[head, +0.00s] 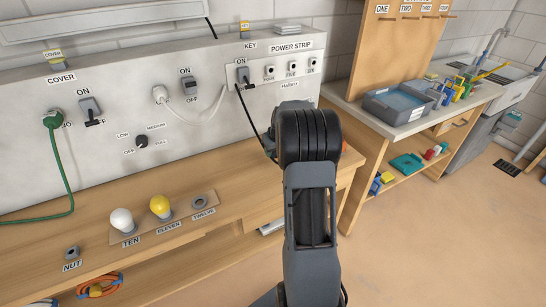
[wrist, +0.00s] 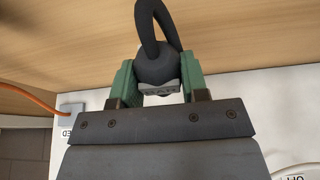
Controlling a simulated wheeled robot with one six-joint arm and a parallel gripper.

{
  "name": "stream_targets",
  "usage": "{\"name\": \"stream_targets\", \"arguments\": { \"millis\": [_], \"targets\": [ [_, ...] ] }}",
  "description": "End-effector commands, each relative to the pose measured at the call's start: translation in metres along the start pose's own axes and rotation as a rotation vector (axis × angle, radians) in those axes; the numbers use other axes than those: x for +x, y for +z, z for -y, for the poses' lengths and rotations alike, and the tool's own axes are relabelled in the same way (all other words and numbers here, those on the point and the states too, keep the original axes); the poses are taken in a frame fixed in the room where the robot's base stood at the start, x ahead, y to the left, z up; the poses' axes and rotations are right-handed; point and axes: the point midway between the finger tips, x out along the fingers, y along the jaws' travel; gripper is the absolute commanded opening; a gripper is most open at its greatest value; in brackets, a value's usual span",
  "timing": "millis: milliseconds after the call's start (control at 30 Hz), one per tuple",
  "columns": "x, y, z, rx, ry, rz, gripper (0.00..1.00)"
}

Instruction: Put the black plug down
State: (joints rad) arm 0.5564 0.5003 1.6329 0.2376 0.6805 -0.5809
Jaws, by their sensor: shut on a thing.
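My gripper (wrist: 158,80) has green fingers and is shut on the black plug (wrist: 156,62) in the wrist view. The plug's rounded black body sits between the fingers, and its thick black cord loops away from it toward the wood. A light grey face of the plug shows between the fingers. In the head view, my arm hides the gripper and the plug. A black cord (head: 250,115) runs down from the power strip area and goes behind my arm. I cannot tell whether the plug touches anything besides the fingers.
A wooden bench (head: 60,235) runs below the white panel (head: 25,120). It carries a white bulb (head: 121,219), a yellow bulb (head: 160,207) and a nut (head: 72,252). Bare bench top lies behind the bulbs. A green cord (head: 66,180) hangs at left. Sockets line the power strip (head: 292,68).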

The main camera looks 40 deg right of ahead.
Motion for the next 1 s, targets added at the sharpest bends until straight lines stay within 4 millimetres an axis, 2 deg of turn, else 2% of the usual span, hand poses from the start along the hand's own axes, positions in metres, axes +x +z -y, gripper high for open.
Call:
{"name": "stream_targets", "arguments": {
  "millis": [167,433,833,867,1000],
  "targets": [
    [0.007,-0.002,0.0,0.0,-0.001,0.001,0.13],
    [0.037,0.007,-0.001,0.0,-0.001,0.002,0.13],
    [0.042,0.009,-0.001,0.0,0.0,0.0,0.13],
    [0.042,0.009,-0.001,0.0,0.0,0.0,0.42],
    [0.041,0.009,-0.001,0.0,0.0,0.0,0.55]
  ]
}}
